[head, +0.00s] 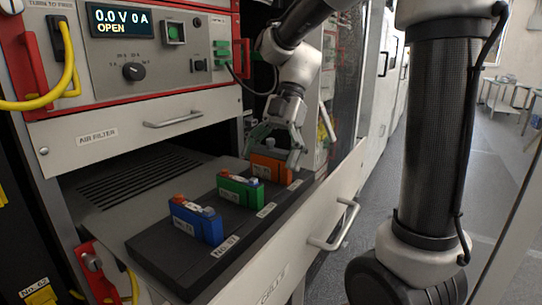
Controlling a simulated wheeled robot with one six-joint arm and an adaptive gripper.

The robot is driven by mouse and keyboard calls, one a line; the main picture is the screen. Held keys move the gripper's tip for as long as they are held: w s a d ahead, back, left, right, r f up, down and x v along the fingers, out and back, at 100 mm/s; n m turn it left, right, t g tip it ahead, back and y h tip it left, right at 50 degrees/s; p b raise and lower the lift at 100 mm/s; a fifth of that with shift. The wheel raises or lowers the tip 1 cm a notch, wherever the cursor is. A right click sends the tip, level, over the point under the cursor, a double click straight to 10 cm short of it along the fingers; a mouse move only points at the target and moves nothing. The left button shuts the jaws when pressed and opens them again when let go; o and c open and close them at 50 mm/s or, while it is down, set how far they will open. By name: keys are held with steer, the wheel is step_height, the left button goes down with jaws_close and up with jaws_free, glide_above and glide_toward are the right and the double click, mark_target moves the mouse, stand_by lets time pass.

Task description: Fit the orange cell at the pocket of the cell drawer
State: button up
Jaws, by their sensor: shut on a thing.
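The orange cell (266,168) is at the far end of the dark tray (160,258) in the open cell drawer (300,228). My gripper (276,155) comes down from above and is shut on the orange cell, with a finger on each side of its upper part. The cell looks upright. Its lower edge is close to the tray, but I cannot tell whether it is seated in the pocket, which is hidden under it.
A green cell (240,190) and a blue cell (196,221) stand nearer on the same tray. The drawer front with its handle (335,228) is on the right. The cycler panel (150,45) and the air filter drawer (140,126) are at the upper left, with a yellow cable (40,104).

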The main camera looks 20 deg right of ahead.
steer(key=shift+f, duration=0.4)
stand_by(0.5)
steer(key=o, duration=1.1)
steer(key=shift+c, duration=0.2)
steer(key=v, duration=1.2)
